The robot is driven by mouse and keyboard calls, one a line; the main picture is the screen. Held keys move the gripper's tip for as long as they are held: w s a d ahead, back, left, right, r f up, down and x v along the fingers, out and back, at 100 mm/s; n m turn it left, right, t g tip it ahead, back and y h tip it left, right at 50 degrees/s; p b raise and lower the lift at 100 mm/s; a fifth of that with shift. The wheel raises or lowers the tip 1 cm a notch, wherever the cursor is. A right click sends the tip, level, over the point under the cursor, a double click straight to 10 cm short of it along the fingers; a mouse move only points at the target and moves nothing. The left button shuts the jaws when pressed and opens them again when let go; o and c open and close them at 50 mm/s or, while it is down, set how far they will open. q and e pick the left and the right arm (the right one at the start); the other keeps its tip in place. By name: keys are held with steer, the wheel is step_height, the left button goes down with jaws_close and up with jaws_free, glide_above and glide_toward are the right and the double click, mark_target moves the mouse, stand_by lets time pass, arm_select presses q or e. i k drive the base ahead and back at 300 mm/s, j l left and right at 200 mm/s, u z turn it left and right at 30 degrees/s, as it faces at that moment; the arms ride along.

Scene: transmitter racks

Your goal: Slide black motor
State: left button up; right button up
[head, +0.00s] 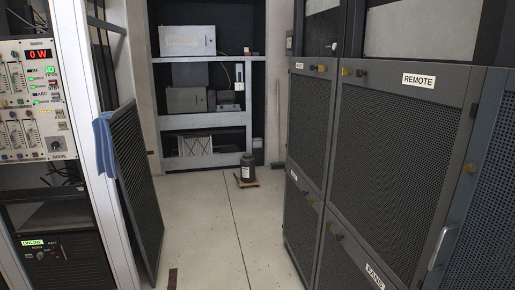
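A dark, roughly cylindrical object, which looks like the black motor (247,167), stands upright on the floor at the far end of the aisle. It rests on a small flat yellow-brown base (247,184), close in front of the shelf unit. It is small in this view, so its details cannot be made out. Neither of my grippers shows in the head view.
Grey mesh-door racks (400,160) line the right side. A control rack (35,105) and a leaning dark mesh panel (137,190) with a blue cloth (104,145) stand left. A grey shelf unit (205,121) closes the back. The floor (210,235) between is clear.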

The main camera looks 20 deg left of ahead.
mark_target(248, 177)
steer(key=i+j+u, duration=0.15)
steer(key=i+u, duration=0.55)
steer(key=i, duration=0.15)
steer(key=i+u, duration=0.45)
steer(key=i, duration=1.9)
steer(key=i+z, duration=0.15)
steer(key=i, duration=0.45)
steer(key=i+z, duration=0.1)
steer(key=i, duration=0.5)
steer(key=i+j+z, duration=0.15)
steer(key=i, duration=0.4)
steer(key=i+j+z, duration=0.1)
steer(key=i, duration=0.5)
steer(key=i+l, duration=0.15)
steer(key=i, duration=0.3)
steer(key=i+l, duration=0.15)
steer(key=i, duration=0.35)
steer(key=i+l, duration=0.15)
steer(key=i, duration=0.3)
steer(key=i+l, duration=0.15)
steer(key=i, duration=0.3)
